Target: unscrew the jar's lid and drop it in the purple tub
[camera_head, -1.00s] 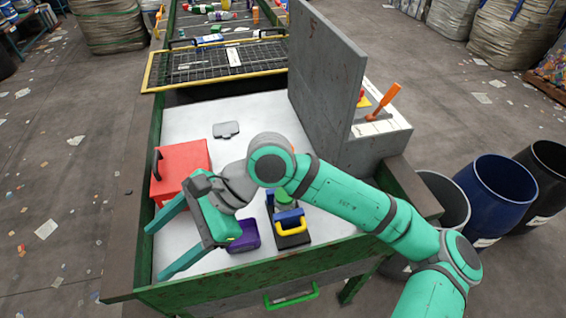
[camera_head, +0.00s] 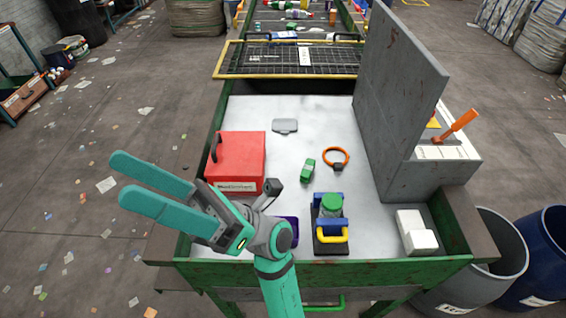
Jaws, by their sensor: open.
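The jar with its green lid (camera_head: 332,204) stands upright in a dark holder with blue jaws (camera_head: 331,223) and a yellow handle, near the front of the white work surface. The lid is on the jar. The purple tub (camera_head: 293,225) is left of the holder, mostly hidden behind my gripper's wrist. My gripper (camera_head: 121,178) is open and empty. Its two teal fingers point left, past the table's left edge in the picture, well apart from the jar.
A red box (camera_head: 237,160) with a black handle sits at the left. A tall grey panel (camera_head: 396,95) stands at the right.

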